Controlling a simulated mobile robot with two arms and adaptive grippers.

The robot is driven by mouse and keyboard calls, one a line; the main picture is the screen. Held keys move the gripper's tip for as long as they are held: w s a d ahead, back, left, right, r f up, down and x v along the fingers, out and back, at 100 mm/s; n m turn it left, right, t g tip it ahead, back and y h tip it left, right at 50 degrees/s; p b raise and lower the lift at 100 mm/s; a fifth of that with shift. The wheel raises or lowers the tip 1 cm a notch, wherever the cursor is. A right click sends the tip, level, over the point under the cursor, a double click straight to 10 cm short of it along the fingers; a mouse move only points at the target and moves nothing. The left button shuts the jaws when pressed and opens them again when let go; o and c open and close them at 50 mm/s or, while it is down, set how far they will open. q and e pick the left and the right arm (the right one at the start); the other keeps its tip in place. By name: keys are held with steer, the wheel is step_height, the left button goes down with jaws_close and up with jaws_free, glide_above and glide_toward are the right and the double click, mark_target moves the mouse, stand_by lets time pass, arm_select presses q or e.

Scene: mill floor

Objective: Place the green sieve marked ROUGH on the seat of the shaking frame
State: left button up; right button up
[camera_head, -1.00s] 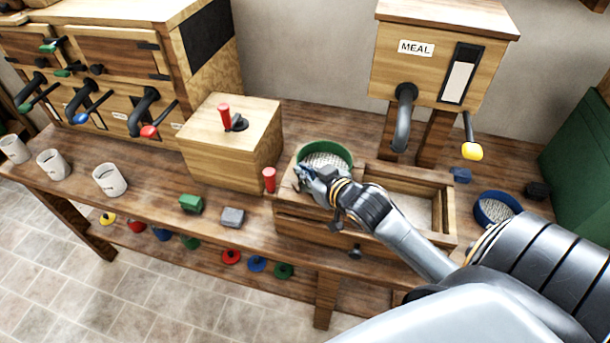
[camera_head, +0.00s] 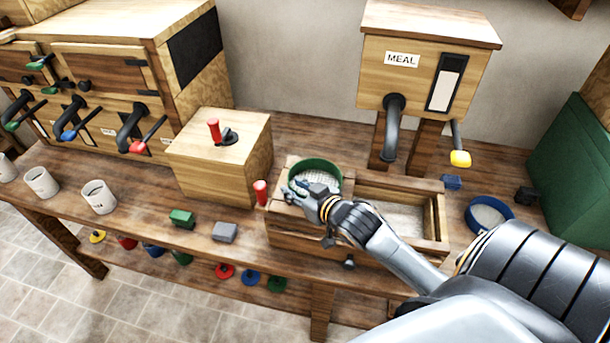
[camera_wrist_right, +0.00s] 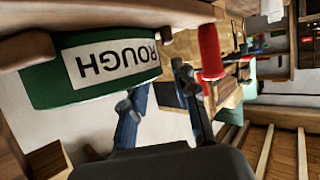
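The green sieve (camera_head: 318,166) sits at the left end of the wooden shaking frame (camera_head: 405,245), with pale mesh inside. In the right wrist view the green sieve (camera_wrist_right: 45,85) shows its white ROUGH label upside down, close to wooden parts of the frame. Whether it is fully down on the seat I cannot tell. My right gripper (camera_head: 303,193) is at the front left of the sieve. In the wrist view its two dark blue fingers (camera_wrist_right: 160,105) are spread with a gap between them, with no sieve wall visible between them. My left gripper is out of view.
A red handle (camera_head: 260,192) stands at the frame's left corner. The MEAL hopper (camera_head: 425,75) and its spout (camera_head: 392,135) rise behind. A blue sieve (camera_head: 488,215) lies at right. Green (camera_head: 181,218) and grey (camera_head: 224,232) blocks lie at front left.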

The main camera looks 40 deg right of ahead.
steer(key=b+v, duration=0.1)
steer(key=v, duration=1.1)
